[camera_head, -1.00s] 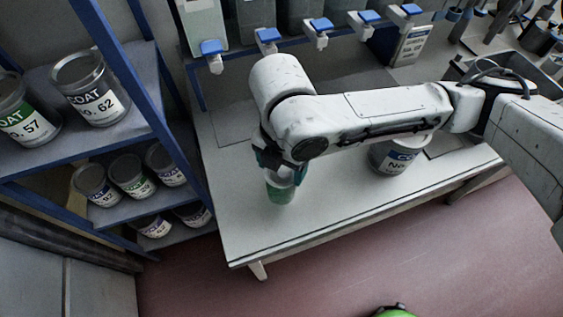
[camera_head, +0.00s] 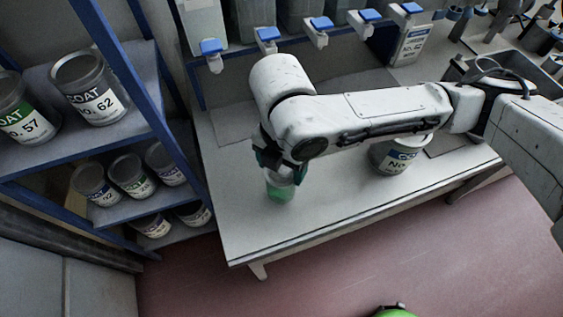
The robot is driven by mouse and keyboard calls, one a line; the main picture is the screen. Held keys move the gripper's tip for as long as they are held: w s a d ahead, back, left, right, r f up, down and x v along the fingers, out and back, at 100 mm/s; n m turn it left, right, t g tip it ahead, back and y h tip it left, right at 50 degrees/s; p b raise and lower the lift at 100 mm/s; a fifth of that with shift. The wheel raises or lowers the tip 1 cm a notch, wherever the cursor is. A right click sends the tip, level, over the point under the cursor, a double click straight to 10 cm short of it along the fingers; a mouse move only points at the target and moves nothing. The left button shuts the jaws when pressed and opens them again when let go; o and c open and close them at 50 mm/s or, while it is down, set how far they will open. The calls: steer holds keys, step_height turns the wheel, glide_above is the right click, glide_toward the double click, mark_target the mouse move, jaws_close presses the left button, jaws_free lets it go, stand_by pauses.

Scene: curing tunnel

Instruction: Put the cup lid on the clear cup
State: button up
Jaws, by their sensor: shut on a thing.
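The clear cup (camera_head: 280,192) stands upright on the white bench, near its left front part, with green contents showing through its wall. My gripper (camera_head: 281,172) points down right over the cup and hides most of its top. It is shut on the cup lid, of which only a pale edge shows at the cup's mouth. From this view I cannot tell whether the lid touches the rim all the way round.
A large labelled can (camera_head: 394,157) stands on the bench (camera_head: 330,215) under my forearm. Dispensers with blue-handled taps (camera_head: 318,33) line the back. A blue shelf rack (camera_head: 127,75) with several paint cans is at the left. The bench front is clear.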

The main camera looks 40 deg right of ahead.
steer(key=shift+f, duration=0.3)
stand_by(0.5)
steer(key=o, duration=1)
steer(key=shift+r, duration=0.1)
steer(key=shift+r+p, duration=2.75)
steer(key=shift+r, duration=0.7)
